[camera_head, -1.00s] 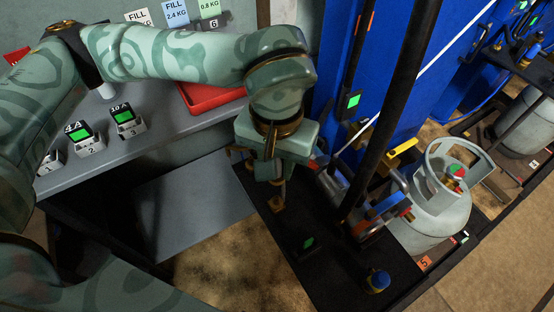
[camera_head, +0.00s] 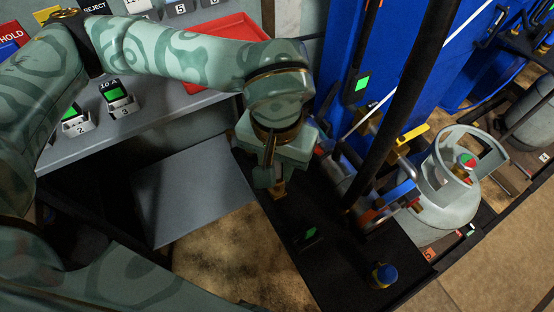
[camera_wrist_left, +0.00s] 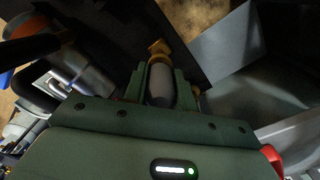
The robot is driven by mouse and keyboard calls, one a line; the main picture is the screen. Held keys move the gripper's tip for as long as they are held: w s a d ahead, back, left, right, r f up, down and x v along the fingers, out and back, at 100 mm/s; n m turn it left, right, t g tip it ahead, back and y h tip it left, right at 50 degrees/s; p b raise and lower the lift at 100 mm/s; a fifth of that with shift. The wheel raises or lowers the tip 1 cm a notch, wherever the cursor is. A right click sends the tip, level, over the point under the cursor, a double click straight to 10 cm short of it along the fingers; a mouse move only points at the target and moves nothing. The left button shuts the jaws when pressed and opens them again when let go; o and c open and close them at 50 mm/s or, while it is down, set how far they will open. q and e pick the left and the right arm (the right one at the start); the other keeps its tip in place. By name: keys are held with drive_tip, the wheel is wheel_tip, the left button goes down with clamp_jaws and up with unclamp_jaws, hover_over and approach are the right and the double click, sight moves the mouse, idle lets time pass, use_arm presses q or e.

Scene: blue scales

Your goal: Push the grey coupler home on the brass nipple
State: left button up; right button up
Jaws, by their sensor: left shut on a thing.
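The grey coupler (camera_wrist_left: 160,85) is a short grey cylinder between the two green fingers of my left gripper (camera_wrist_left: 160,88), which is shut on it. The brass nipple (camera_wrist_left: 158,48) is just beyond the coupler's far end, in line with it. They look touching or nearly so, and I cannot tell how far the coupler sits on it. In the head view my left gripper (camera_head: 268,180) points down at the black bench, with brass (camera_head: 279,190) showing right beside its fingertips. The coupler is mostly hidden there. My right gripper is not in view.
A black post (camera_head: 395,120) rises to the right of the gripper, by a blue cabinet (camera_head: 350,60). A grey-green gas cylinder (camera_head: 440,215) stands at the right. A blue-and-yellow knob (camera_head: 384,275) is on the black bench. A red tray (camera_head: 222,52) lies behind my left arm.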

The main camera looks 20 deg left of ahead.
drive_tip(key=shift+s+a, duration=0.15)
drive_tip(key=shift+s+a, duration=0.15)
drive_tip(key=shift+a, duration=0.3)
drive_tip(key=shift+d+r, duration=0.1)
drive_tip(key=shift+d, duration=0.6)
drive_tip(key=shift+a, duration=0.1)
use_arm(q)
drive_tip(key=shift+f, duration=0.1)
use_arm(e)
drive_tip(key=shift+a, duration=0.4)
use_arm(q)
drive_tip(key=shift+f+b, duration=0.7)
drive_tip(key=shift+f, duration=0.65)
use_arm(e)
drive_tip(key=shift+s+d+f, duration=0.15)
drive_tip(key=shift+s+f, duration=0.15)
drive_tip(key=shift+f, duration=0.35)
